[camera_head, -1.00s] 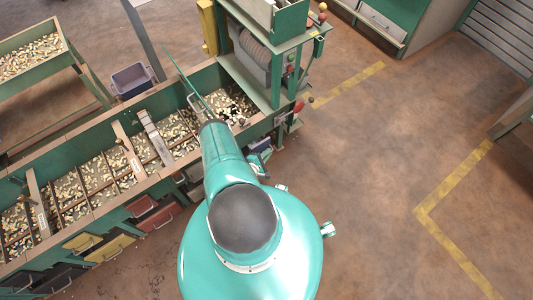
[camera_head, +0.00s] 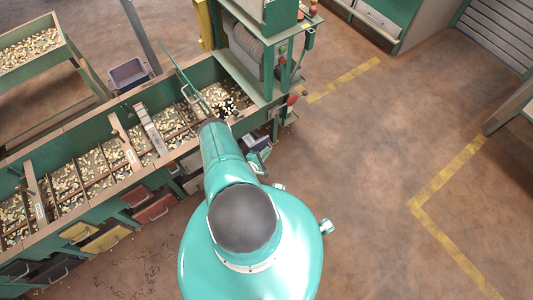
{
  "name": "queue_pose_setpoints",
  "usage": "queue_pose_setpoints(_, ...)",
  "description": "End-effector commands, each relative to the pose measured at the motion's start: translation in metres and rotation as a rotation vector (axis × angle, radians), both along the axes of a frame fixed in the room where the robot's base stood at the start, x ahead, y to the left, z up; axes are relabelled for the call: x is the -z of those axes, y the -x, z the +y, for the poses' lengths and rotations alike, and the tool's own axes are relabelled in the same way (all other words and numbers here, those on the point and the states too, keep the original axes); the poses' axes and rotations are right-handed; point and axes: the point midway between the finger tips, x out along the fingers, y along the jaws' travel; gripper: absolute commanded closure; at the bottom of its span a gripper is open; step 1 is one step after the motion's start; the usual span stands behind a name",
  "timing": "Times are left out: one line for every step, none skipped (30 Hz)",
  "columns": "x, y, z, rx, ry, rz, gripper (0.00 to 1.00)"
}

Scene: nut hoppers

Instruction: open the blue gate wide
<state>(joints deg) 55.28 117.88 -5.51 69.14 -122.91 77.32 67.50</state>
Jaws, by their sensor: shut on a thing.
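My teal arm reaches from my body up to the hopper's front side, and its upper link covers much of that place. A small dark, bluish part (camera_head: 264,152) sticks out just right of my arm, below the hopper edge. It may be the blue gate, but it is too small and covered to tell how far it is open.
The long green hopper (camera_head: 90,208) holds nuts in several compartments. Red (camera_head: 154,212) and yellow (camera_head: 106,240) gates stick out low on its front. A green machine (camera_head: 262,50) stands at its far end. A purple bin (camera_head: 130,74) is behind. The floor to the right is clear.

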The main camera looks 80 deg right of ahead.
Motion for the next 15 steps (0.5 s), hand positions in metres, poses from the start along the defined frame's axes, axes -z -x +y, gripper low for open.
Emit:
queue_pose_setpoints(0.001, 0.0029, 0.0046, 0.006, -0.003, 0.007, 1.0)
queue_pose_setpoints(0.001, 0.003, 0.0047, 0.007, -0.003, 0.007, 1.0)
queue_pose_setpoints(0.0011, 0.0032, 0.0046, 0.007, -0.004, 0.008, 1.0)
queue_pose_setpoints(0.0012, 0.0032, 0.0047, 0.007, -0.004, 0.008, 1.0)
queue_pose_setpoints(0.0013, 0.0034, 0.0048, 0.008, -0.004, 0.009, 1.0)
queue_pose_setpoints(0.0013, 0.0036, 0.0049, 0.008, -0.004, 0.009, 1.0)
queue_pose_setpoints(0.0014, 0.0038, 0.0049, 0.008, -0.004, 0.009, 0.85)
queue_pose_setpoints(0.0014, 0.0039, 0.005, 0.007, -0.004, 0.01, 0.79)
queue_pose_setpoints(0.0014, 0.0038, 0.0046, 0.008, -0.004, 0.009, 0.71)
queue_pose_setpoints(0.0013, 0.0036, 0.0043, 0.008, -0.004, 0.009, 0.69)
queue_pose_setpoints(0.0012, 0.0035, 0.004, 0.007, -0.004, 0.009, 0.69)
queue_pose_setpoints(0.0011, 0.0034, 0.0037, 0.006, -0.003, 0.008, 0.69)
queue_pose_setpoints(0.001, 0.0034, 0.0036, 0.006, -0.003, 0.008, 0.69)
queue_pose_setpoints(0.001, 0.0034, 0.0035, 0.006, -0.003, 0.008, 0.69)
queue_pose_setpoints(0.001, 0.0035, 0.0034, 0.006, -0.003, 0.007, 0.69)
